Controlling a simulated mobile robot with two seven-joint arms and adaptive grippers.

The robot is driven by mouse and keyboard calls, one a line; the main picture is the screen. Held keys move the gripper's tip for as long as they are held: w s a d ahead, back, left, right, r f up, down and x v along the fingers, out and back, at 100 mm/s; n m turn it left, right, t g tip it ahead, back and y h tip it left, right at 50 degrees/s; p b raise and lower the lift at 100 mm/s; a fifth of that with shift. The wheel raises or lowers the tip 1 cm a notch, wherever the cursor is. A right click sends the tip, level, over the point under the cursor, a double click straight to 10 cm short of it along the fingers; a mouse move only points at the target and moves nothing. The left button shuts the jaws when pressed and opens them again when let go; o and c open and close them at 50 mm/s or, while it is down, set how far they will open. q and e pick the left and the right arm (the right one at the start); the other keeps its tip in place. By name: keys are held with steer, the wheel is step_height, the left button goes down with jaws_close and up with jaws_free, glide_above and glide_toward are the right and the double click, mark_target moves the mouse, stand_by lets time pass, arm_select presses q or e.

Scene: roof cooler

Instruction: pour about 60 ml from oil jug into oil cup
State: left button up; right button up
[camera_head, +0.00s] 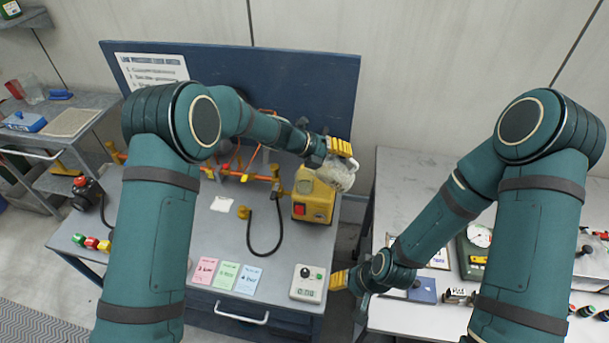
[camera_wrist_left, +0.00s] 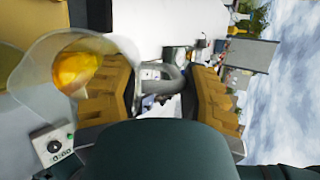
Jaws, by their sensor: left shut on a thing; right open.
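My left gripper (camera_head: 338,152) is shut on the handle of the clear oil jug (camera_head: 337,176). The jug hangs in the air above the right end of the blue bench, over the upper right edge of the yellow pump unit (camera_head: 313,202). It appears tilted. In the left wrist view the jug (camera_wrist_left: 40,72) is at the left, its grey handle between my yellow fingers (camera_wrist_left: 160,95). A yellow-orange patch shows in or through it; I cannot tell which. I cannot make out the oil cup. My right gripper (camera_head: 347,281) is open and empty, low between the benches.
A small timer (camera_head: 307,283) and several coloured cards (camera_head: 227,274) lie at the bench front. A black hose (camera_head: 265,235) and red-and-yellow manifold (camera_head: 245,175) stand behind. A blue board (camera_head: 280,80) closes the back. The right table (camera_head: 405,190) has free room at its back.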

arm_select(q)
steer(key=shift+w+a+r+n+h, duration=0.2)
steer(key=shift+a+r+n+h, duration=0.1)
steer(key=shift+a+r+h, duration=0.8)
stand_by(1.1)
steer(key=shift+w+a+r+h+b, duration=0.1)
steer(key=shift+a+r+h+b, duration=0.2)
steer(key=shift+h+b, duration=0.65)
stand_by(2.0)
steer(key=shift+d+r+y+p, duration=0.1)
steer(key=shift+d+y+p, duration=0.3)
steer(key=shift+p, duration=0.45)
steer(key=d+f+y, duration=0.2)
steer(key=y, duration=0.1)
steer(key=shift+s+d+f+m, duration=0.1)
steer(key=shift+s+f+m, duration=0.1)
steer(key=shift+f+m, duration=0.15)
steer(key=shift+d+f+y, duration=0.15)
steer(key=shift+f+y, duration=0.15)
steer(key=shift+y, duration=0.05)
steer(key=shift+w+a, duration=0.1)
steer(key=shift+a, duration=0.1)
steer(key=shift+d, duration=0.1)
